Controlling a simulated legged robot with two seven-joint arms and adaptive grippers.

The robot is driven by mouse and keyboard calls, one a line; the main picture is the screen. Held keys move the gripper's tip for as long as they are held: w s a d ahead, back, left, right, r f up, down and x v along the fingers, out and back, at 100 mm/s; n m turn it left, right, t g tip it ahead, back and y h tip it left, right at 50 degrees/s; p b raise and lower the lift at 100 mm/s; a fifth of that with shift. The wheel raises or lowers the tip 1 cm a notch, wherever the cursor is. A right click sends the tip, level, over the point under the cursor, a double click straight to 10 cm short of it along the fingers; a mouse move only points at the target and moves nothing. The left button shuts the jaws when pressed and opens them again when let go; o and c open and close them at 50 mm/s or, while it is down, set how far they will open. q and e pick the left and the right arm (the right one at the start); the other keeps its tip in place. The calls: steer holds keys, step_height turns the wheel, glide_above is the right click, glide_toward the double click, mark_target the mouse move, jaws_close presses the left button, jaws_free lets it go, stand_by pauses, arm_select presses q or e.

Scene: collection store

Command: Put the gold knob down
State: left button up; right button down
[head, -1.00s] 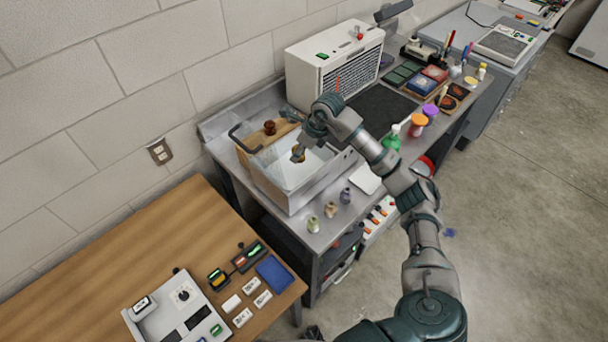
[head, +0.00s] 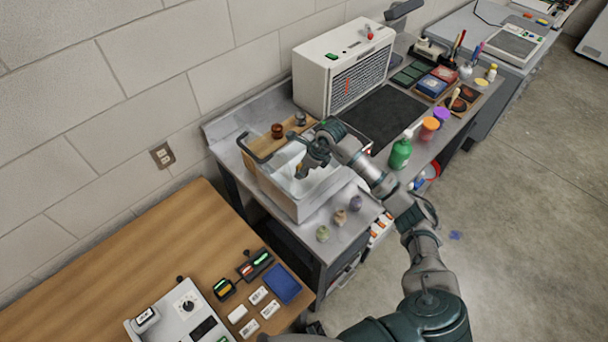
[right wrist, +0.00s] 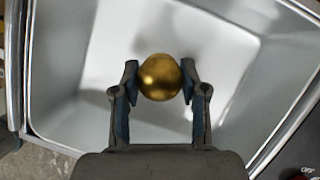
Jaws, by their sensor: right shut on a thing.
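The gold knob (right wrist: 160,77) is a shiny round ball between the fingertips of my right gripper (right wrist: 160,82), which is shut on it. In the head view my right gripper (head: 303,168) points down into the pale sink basin (head: 298,210), and the knob (head: 300,173) shows only as a small gold patch. In the right wrist view the pale basin floor lies behind the knob; whether the knob touches it cannot be told. My left gripper is not in view.
A wooden board (head: 262,143) lies across the sink's back, bearing a brown knob (head: 277,130) and a grey knob (head: 300,118). A green bottle (head: 400,153) stands right of my arm.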

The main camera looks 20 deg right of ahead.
mark_target(306, 175)
step_height(306, 175, down, 4)
steer(key=shift+w+r, duration=0.1)
steer(key=shift+r, duration=0.1)
steer(key=shift+d+f, duration=0.1)
steer(key=shift+d, duration=0.4)
steer(key=c, duration=0.9)
jaws_free()
steer(key=shift+d+f, duration=0.1)
steer(key=shift+f, duration=0.05)
steer(key=shift+o, duration=1.4)
steer(key=shift+a, duration=0.45)
steer(key=shift+r, duration=0.3)
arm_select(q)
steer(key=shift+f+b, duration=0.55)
arm_select(e)
steer(key=v, duration=1.1)
steer(key=shift+d+r, duration=0.2)
steer(key=shift+r, duration=0.1)
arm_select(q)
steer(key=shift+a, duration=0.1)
arm_select(e)
steer(key=shift+s+d+f, duration=0.1)
steer(key=shift+s+d, duration=0.1)
